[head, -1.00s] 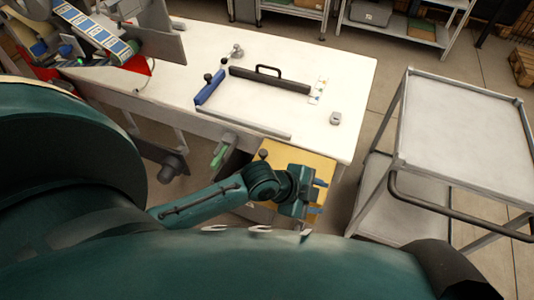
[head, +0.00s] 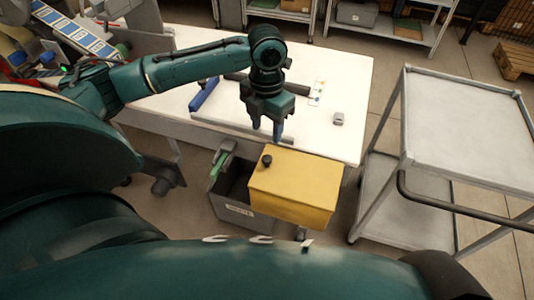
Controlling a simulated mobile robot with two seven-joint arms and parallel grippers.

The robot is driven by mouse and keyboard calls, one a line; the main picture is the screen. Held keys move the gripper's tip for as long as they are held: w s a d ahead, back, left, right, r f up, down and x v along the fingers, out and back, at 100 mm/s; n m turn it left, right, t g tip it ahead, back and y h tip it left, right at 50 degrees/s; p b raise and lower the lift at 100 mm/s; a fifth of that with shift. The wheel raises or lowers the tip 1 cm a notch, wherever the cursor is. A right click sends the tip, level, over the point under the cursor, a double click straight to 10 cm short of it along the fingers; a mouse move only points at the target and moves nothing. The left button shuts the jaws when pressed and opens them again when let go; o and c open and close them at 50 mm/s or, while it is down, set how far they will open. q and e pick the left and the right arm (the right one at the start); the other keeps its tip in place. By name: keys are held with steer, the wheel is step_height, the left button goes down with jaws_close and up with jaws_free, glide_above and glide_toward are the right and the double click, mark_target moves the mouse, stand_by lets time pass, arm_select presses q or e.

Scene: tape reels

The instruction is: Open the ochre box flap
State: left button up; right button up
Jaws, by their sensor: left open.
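The ochre box (head: 300,183) stands below the front edge of the white table. Its yellow top panel looks flat and shut, and a black knob (head: 267,160) sits near its left edge. My left gripper (head: 267,131) points down with its fingers apart and empty. In the picture it is just above the knob, over the table's front edge, and does not seem to touch the box. My right gripper is not in view.
A grey bin (head: 236,212) with a white label stands at the box's left. The white table (head: 345,85) carries a blue-handled bar (head: 204,93) and a small grey block (head: 338,119). A grey cart (head: 465,130) stands at the right.

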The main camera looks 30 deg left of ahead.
arm_select(q)
step_height(320, 180, down, 10)
steer(key=shift+f, duration=0.15)
stand_by(0.3)
jaws_close()
stand_by(0.4)
